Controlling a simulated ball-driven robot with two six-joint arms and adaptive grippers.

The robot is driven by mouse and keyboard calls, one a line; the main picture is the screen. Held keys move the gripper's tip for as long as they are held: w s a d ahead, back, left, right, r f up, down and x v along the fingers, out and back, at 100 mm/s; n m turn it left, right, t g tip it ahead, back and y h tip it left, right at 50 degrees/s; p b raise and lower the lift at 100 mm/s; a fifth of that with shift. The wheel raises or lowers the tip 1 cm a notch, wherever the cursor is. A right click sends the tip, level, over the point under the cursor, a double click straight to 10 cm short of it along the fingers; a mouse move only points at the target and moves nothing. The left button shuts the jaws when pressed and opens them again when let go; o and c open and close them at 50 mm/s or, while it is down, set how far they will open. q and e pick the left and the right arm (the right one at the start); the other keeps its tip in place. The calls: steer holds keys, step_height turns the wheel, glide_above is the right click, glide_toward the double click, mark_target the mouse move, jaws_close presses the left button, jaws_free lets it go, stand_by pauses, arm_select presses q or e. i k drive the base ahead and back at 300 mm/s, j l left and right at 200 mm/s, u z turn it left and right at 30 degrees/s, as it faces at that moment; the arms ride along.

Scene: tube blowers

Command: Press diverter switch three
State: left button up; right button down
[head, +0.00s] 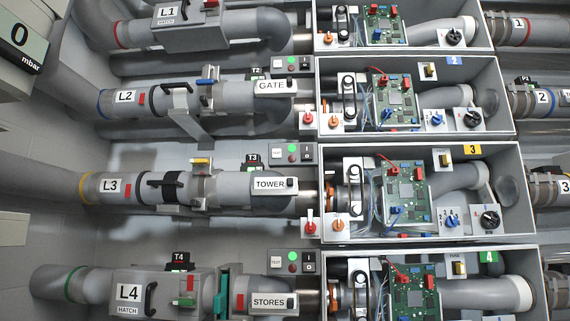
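No switch in view carries a readable "diverter" label, so I cannot tell which one the task means. Row three holds the L3 tube (205,188) and an open grey box with a yellow 3 tag (472,150). That box holds a yellow switch (445,160), a blue switch (451,218) and a black knob (490,218). The TOWER plate (268,184) has a small black switch (291,183) at its right end. Above it, a control panel (293,155) has a lit green lamp and a dark rocker. Neither gripper is in view.
Similar rows lie above and below, with the GATE plate (271,86) and the STORES plate (269,302). Red knobs (310,224) and orange knobs (338,225) stand at the boxes' left ends. Box walls and circuit boards (405,192) crowd the right side.

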mark_target(306, 150)
steer(key=i+l+u, duration=0.1)
steer(key=i, duration=0.25)
steer(key=i+l, duration=0.15)
steer(key=i, duration=0.25)
steer(key=i+l+u, duration=0.15)
steer(key=i, duration=0.2)
